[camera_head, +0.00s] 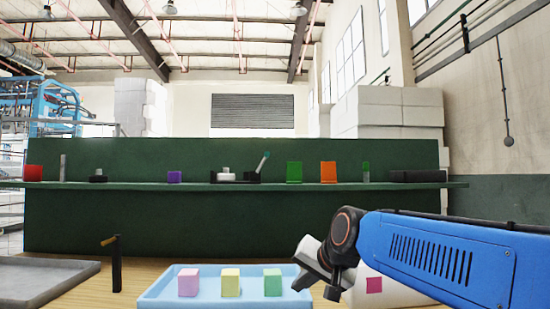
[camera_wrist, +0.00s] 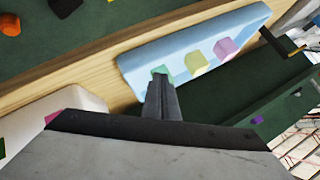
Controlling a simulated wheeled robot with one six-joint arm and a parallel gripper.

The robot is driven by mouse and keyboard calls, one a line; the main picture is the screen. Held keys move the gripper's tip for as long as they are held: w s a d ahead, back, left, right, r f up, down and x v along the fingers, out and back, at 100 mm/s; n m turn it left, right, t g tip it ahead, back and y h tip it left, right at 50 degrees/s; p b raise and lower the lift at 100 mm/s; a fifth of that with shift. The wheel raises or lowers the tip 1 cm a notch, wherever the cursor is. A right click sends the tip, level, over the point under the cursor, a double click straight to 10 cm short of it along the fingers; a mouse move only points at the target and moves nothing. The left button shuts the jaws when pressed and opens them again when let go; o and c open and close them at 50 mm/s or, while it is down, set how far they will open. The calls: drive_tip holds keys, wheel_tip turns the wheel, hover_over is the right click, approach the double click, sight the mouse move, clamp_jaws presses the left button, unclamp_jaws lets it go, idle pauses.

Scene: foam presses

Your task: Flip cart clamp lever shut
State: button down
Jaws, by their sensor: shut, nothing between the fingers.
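A slim dark upright post (camera_head: 116,270) with a short brown-orange bar (camera_head: 110,240) across its top stands on the wooden table, left of the blue tray. It looks like the clamp with its lever; the bar lies tilted near level. In the wrist view the dark post (camera_wrist: 272,42) and its yellow-orange bar (camera_wrist: 297,51) show at the right edge, small. My gripper (camera_wrist: 161,82) is shut and empty, its fingertips appearing in front of the tray's green cube. It is well apart from the lever.
The light blue tray (camera_head: 225,300) holds pink-purple (camera_head: 188,282), yellow (camera_head: 231,282) and green (camera_head: 272,282) cubes. A grey tray (camera_head: 45,280) lies left of the post. A white block with a pink square (camera_head: 374,285) is at right. A green shelf (camera_head: 240,186) with several items runs behind.

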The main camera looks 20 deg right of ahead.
drive_tip(key=w+d+r+m+t, duration=0.3)
drive_tip(key=w+r+m, duration=0.1)
drive_tip(key=w+r, duration=0.6)
drive_tip(key=w+d+r+m+t+h, duration=0.1)
drive_tip(key=w+d+r+m, duration=0.3)
drive_tip(key=w+r, duration=0.6)
drive_tip(key=w+d+r+m+t+h, duration=0.1)
drive_tip(key=w+d+r+m+t, duration=0.2)
drive_tip(key=w+r, duration=0.7)
wheel_tip(320, 180, up, 3)
drive_tip(key=shift+w+d+m+t, duration=0.35)
drive_tip(key=shift+m+t, duration=0.45)
drive_tip(key=shift+m, duration=0.4)
drive_tip(key=w+a+r, duration=0.1)
drive_tip(key=w+a, duration=0.2)
drive_tip(key=w, duration=0.8)
drive_tip(key=shift+a, duration=0.35)
drive_tip(key=shift+r, duration=0.1)
drive_tip(key=shift+r, duration=0.1)
